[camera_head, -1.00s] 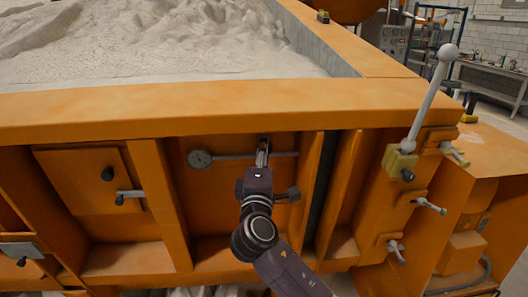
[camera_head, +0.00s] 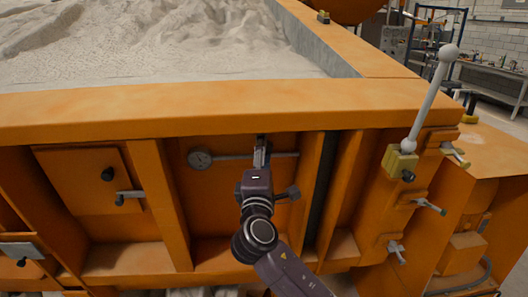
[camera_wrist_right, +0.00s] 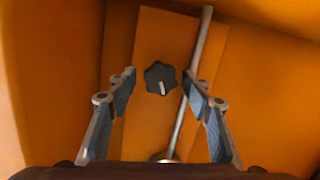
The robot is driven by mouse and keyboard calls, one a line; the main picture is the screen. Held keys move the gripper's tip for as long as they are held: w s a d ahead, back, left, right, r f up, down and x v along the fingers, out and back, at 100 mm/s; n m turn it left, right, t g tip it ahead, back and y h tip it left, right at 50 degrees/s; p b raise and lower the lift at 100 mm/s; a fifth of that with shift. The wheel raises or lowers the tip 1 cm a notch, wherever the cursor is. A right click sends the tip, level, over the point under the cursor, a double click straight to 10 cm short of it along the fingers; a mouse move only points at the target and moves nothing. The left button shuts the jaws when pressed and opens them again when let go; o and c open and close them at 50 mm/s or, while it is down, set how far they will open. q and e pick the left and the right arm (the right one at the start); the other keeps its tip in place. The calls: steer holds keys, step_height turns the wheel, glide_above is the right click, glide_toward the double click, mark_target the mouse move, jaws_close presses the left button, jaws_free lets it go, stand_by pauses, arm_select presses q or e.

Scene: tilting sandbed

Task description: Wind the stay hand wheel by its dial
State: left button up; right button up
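A black lobed hand wheel (camera_wrist_right: 160,78) with a pale mark sits on the orange panel. In the right wrist view it appears between the fingers of my right gripper (camera_wrist_right: 160,88), which is open with a gap on both sides. The rod (camera_wrist_right: 188,92) runs beside the wheel in the wrist view. My left gripper is not in view.
Orange ribs flank the panel recess, with the sandbed's rim (camera_head: 200,110) above. A handle (camera_head: 130,194) is on the left panel. At the right stand a ball-topped lever (camera_head: 428,100) and several small handles. Sand (camera_head: 150,50) fills the bed.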

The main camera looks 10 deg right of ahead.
stand_by(0.3)
steer(key=m+y, duration=0.1)
steer(key=m, duration=0.5)
steer(key=m+g+y+p, duration=0.1)
steer(key=m+y, duration=0.1)
steer(key=m, duration=0.4)
steer(key=m+y+p, duration=0.1)
steer(key=m, duration=0.6)
steer(key=shift+s+d+r+g, duration=0.15)
steer(key=shift+d+r+g, duration=0.05)
steer(key=shift+d+g, duration=0.2)
steer(key=s+b, duration=0.3)
steer(key=s, duration=0.5)
steer(key=w+d+f+n+g+b, duration=0.1)
steer(key=d+f+g+b, duration=0.1)
steer(key=f, duration=1.8)
steer(key=w+d+f+n+g+b, duration=0.1)
steer(key=f+g+b, duration=0.3)
steer(key=f, duration=1.5)
steer(key=shift+w+d+f+n, duration=0.3)
steer(key=shift+w+d+f, duration=0.1)
steer(key=shift+w+d, duration=0.25)
